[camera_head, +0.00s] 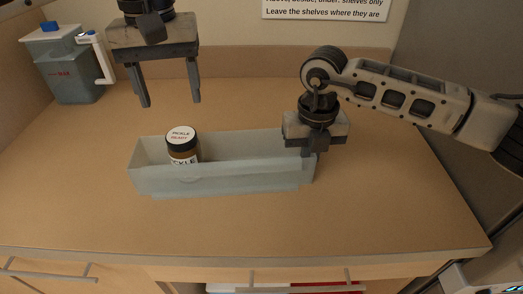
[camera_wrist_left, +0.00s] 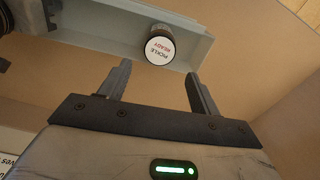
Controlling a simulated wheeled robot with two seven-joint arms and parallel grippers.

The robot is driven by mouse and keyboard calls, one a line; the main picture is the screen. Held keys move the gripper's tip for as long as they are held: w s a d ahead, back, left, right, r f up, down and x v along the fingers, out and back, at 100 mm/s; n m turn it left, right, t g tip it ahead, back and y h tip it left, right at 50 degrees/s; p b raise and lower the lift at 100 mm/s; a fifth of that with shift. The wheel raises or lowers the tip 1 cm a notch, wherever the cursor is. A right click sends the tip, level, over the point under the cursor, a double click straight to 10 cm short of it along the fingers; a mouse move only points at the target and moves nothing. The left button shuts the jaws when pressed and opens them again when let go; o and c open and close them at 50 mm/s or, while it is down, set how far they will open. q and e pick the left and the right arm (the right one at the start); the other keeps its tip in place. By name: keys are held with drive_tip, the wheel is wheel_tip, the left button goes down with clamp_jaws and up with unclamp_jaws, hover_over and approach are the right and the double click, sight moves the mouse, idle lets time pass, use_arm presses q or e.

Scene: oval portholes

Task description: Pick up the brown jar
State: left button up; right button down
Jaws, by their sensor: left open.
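The brown jar (camera_head: 183,146) has a white top lettered "PICKLE READY" and a pale label. It stands upright in the left part of a long pale grey-blue bin (camera_head: 235,176); the front wall hides its lower part. My left gripper (camera_head: 170,101) is open and empty, above and behind the jar, fingers pointing down. In the left wrist view the jar (camera_wrist_left: 160,46) shows beyond the fingertips, between their lines and apart from them. My right gripper (camera_head: 306,152) is at the bin's right end, at the wall; its fingers are mostly hidden, so I cannot tell whether it grips the wall.
A lidded grey-blue container (camera_head: 75,75) with a blue knob and a white handle stands at the back left. A sign (camera_head: 325,9) hangs on the back wall. The wooden counter (camera_head: 225,222) is clear in front of the bin; drawers lie below its front edge.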

sight(179, 132)
use_arm(q)
drive_tip(key=n, duration=0.2)
drive_tip(key=f+n, duration=0.1)
drive_tip(key=n, duration=0.1)
drive_tip(key=f+n, duration=0.1)
drive_tip(key=shift+w+a+n, duration=0.2)
drive_tip(key=shift+w+n, duration=0.2)
drive_tip(key=shift+f+n, duration=0.3)
drive_tip(key=shift+f, duration=0.05)
wheel_tip(179, 132, down, 6)
drive_tip(key=shift+r, duration=0.1)
drive_tip(key=shift+s+d+f, duration=0.1)
drive_tip(key=shift+s+f, duration=0.1)
drive_tip(key=shift+f, duration=1.2)
drive_tip(key=shift+s+d+f, duration=0.1)
drive_tip(key=shift+s+f, duration=0.1)
drive_tip(key=shift+f, duration=1.15)
drive_tip(key=shift+r, duration=0.1)
drive_tip(key=c, duration=1)
